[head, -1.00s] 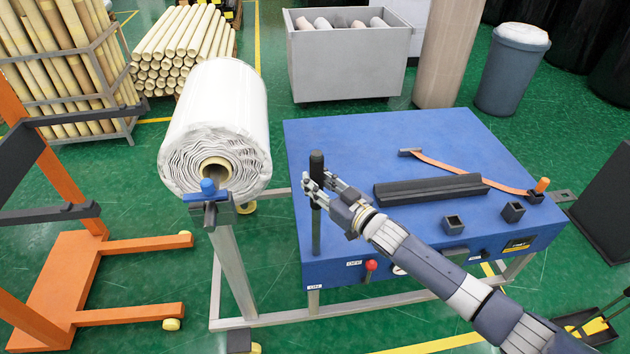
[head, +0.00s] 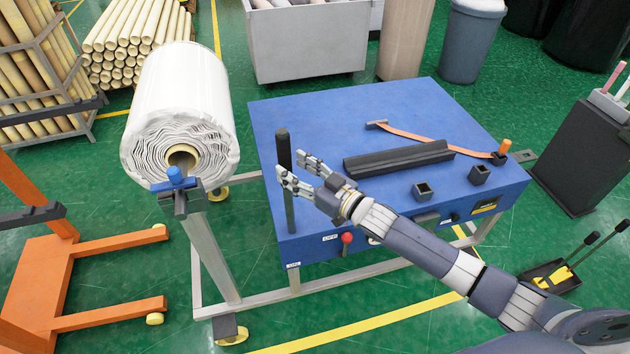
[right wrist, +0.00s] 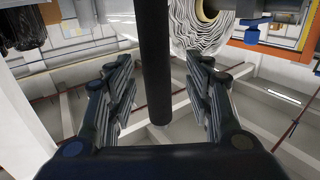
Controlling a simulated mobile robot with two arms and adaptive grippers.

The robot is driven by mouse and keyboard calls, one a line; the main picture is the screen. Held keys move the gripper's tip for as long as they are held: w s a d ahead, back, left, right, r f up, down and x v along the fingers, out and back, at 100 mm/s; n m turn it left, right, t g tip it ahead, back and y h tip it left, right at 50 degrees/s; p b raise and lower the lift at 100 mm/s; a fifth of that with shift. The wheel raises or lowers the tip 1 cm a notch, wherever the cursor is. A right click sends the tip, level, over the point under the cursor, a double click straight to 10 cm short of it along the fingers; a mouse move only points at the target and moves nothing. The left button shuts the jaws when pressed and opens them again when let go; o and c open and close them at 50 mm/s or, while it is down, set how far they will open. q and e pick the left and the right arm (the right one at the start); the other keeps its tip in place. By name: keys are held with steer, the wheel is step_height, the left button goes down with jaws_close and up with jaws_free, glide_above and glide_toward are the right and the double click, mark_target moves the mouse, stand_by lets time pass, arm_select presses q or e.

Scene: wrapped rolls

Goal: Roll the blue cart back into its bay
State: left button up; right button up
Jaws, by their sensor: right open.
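The blue cart (head: 330,115), a wide blue box with a flat top, stands in the middle of the head view on pale metal rails. A black upright post (head: 284,150) rises at its near left corner. My right gripper (head: 294,172) is open beside this post. In the right wrist view the post (right wrist: 155,60) shows between the two spread fingers, apart from both. A red-knobbed lever (head: 347,238) is on the cart's front face. My left gripper is not in view. No marked bay can be made out.
A white wrapped roll (head: 180,95) on a wheeled metal stand is left of the cart. An orange lift frame (head: 110,246) stands farther left. A grey bin (head: 307,45) is behind. A dark cabinet (head: 580,160) stands right. Green floor is clear in front, with a yellow line.

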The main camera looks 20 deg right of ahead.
steer(key=v, duration=0.7)
steer(key=shift+s+d, duration=0.15)
steer(key=shift+s, duration=0.25)
steer(key=s+d+f+m+g+h, duration=0.1)
steer(key=d+f+m+h, duration=0.2)
steer(key=f, duration=0.8)
steer(key=s+d+f+g+h, duration=0.1)
steer(key=s+d+f+h, duration=0.3)
steer(key=f, duration=0.8)
steer(key=s+d+f+m+g+h+b, duration=0.15)
steer(key=s+f, duration=0.25)
steer(key=f, duration=0.4)
steer(key=s+d+f+n+g, duration=0.1)
steer(key=s+d+f+g, duration=0.2)
steer(key=f, duration=0.4)
arm_select(q)
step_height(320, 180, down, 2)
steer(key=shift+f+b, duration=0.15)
steer(key=shift+b, duration=0.25)
arm_select(e)
steer(key=s+a+f+g, duration=0.1)
steer(key=s+f, duration=0.5)
steer(key=s, duration=0.6)
steer(key=s+a+f+g+h, duration=0.1)
steer(key=s+f+g, duration=0.3)
steer(key=s, duration=0.8)
steer(key=s+a+f+g, duration=0.2)
steer(key=s+f, duration=0.6)
steer(key=s, duration=0.4)
steer(key=shift+m, duration=0.45)
